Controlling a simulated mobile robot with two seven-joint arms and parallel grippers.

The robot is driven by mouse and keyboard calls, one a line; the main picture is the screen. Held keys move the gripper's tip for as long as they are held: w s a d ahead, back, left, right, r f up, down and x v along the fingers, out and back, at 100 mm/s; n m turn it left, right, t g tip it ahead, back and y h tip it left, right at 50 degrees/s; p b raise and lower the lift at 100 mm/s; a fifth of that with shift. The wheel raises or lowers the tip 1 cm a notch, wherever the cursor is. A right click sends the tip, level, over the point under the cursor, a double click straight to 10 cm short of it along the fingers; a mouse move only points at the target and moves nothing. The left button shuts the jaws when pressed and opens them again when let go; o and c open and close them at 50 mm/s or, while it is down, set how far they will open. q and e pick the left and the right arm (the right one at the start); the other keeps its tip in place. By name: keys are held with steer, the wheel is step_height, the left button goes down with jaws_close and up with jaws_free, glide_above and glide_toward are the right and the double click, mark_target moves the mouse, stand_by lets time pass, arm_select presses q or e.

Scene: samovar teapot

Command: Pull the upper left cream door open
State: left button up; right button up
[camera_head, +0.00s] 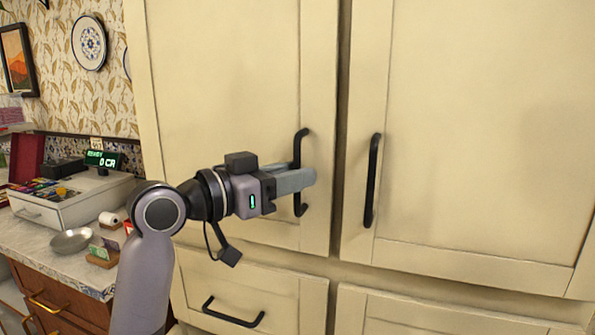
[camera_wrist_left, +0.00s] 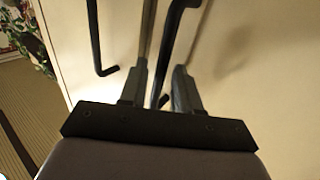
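The upper left cream door (camera_head: 225,80) has a black vertical bar handle (camera_head: 301,145) near its right edge. The door looks shut or nearly so. My left gripper (camera_head: 300,180) is at the lower half of this handle, its grey fingers pointing right across it. In the left wrist view, the two fingers (camera_wrist_left: 160,80) are apart, with a black handle (camera_wrist_left: 170,45) between them. A gap shows between the handle and the right finger. Whether the left finger touches the handle is unclear. My right gripper is in neither view.
The upper right cream door (camera_head: 480,110) with its own black handle (camera_head: 373,180) is close to the right. A cream drawer (camera_head: 250,290) is below. A counter with a cash register (camera_head: 70,200) and a metal dish (camera_head: 71,241) is at the left.

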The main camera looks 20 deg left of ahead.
arm_select(q)
steer(key=shift+w+d, duration=0.4)
steer(key=shift+w, duration=0.15)
jaws_close()
steer(key=shift+s+f, duration=0.1)
steer(key=shift+s, duration=0.05)
